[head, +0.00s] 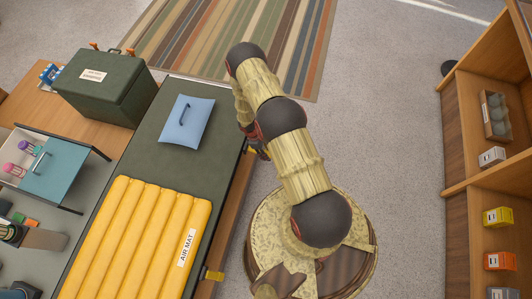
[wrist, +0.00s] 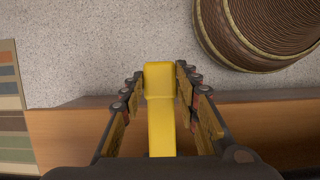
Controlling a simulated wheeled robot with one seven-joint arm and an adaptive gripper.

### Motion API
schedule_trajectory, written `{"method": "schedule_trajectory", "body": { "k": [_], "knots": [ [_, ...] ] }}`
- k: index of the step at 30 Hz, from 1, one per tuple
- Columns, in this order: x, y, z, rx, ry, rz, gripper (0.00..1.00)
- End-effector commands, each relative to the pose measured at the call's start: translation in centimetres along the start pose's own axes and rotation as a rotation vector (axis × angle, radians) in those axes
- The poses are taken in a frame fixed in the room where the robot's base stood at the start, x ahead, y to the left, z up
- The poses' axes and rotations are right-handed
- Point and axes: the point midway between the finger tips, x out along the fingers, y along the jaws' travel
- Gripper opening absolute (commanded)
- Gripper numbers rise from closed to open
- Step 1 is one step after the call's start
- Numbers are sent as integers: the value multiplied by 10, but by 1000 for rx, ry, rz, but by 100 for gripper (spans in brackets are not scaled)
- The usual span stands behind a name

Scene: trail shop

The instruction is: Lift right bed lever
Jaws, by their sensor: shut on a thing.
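A yellow bed lever (wrist: 160,115) stands between the two fingers of my gripper (wrist: 161,88) in the wrist view. My gripper is shut on it. In the head view my gripper (head: 257,150) is at the right edge of the dark green bed (head: 165,123), mostly hidden by my arm. Only a bit of yellow (head: 250,151) shows beside it there. A second yellow lever (head: 213,275) sits lower on the same wooden side of the bed, apart from my gripper.
A yellow air mat (head: 135,240) and a blue pillow (head: 187,122) lie on the bed. A dark green box (head: 105,88) and a teal-fronted drawer (head: 55,178) are at left. Wooden shelves (head: 465,140) stand at right. Grey floor (head: 395,130) is clear between.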

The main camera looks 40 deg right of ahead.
Motion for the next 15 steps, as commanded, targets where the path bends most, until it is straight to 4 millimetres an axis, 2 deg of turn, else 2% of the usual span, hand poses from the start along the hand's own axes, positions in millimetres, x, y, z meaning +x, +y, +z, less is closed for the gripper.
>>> {"method": "schedule_trajectory", "body": {
  "k": [1, 15],
  "knots": [
    [-4, 1, -6, -3, -19, 7, 0],
    [-17, 2, -1, -1, -42, 7, 0]
  ]
}}
